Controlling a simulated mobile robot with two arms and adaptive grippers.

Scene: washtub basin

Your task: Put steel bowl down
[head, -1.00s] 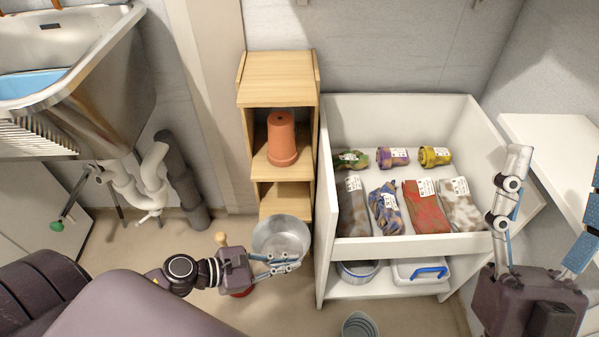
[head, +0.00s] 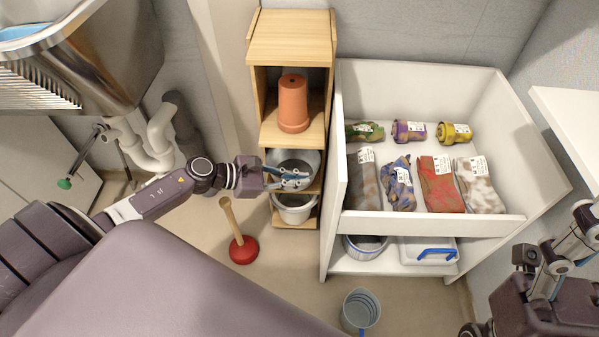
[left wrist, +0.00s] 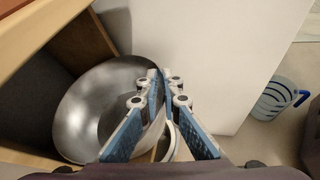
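The steel bowl (head: 291,158) is inside the middle opening of the wooden shelf (head: 293,40), just above or on the board there; I cannot tell if it touches. My left gripper (head: 302,181) reaches into the opening and is shut on the near rim of the bowl. In the left wrist view the bowl (left wrist: 85,105) is tilted in the picture, and the left fingertips (left wrist: 163,80) meet at its rim. My right gripper (head: 572,245) is at the right edge, partly cut off, fingers apart, and holds nothing visible.
A white pot (head: 294,211) stands on the shelf's lowest board, a terracotta pot (head: 293,103) above. A white cabinet (head: 330,190) adjoins the shelf on the right. A red plunger (head: 243,249) and a blue-grey cup (head: 360,310) stand on the floor.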

